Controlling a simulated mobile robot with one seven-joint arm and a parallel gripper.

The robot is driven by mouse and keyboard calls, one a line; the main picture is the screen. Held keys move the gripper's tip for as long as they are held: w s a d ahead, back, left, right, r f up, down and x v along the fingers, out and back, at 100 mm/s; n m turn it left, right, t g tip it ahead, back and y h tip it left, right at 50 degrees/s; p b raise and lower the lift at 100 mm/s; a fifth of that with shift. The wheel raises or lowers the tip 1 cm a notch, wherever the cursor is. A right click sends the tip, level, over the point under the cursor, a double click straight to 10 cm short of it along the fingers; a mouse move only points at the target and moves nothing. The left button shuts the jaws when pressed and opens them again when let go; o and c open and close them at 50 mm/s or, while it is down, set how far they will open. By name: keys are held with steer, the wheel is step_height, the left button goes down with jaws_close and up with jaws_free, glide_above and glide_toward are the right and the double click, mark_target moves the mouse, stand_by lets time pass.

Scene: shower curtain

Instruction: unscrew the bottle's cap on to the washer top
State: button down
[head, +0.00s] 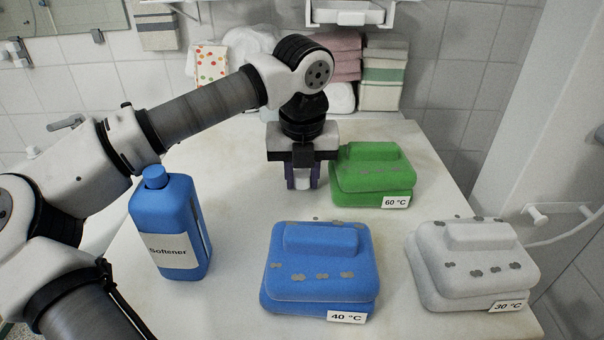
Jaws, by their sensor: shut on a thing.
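The blue softener bottle (180,222) stands upright on the washer top (230,235) at the left. A blue round piece (155,176) sits at the top of the bottle; I cannot tell whether it is a cap or a bare neck. My gripper (303,182) points down behind the blue pack, well to the right of the bottle. Its purple fingers are shut on a small white thing (303,184), mostly hidden between them. I cannot tell whether that thing touches the washer top.
A green 60 °C pack (372,172) is close to the right of my gripper. A blue 40 °C pack (318,268) lies in front and a white 30 °C pack (470,262) at the right. Folded towels (335,60) are at the back. Washer top between bottle and gripper is clear.

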steer(key=c, duration=1)
jaws_free()
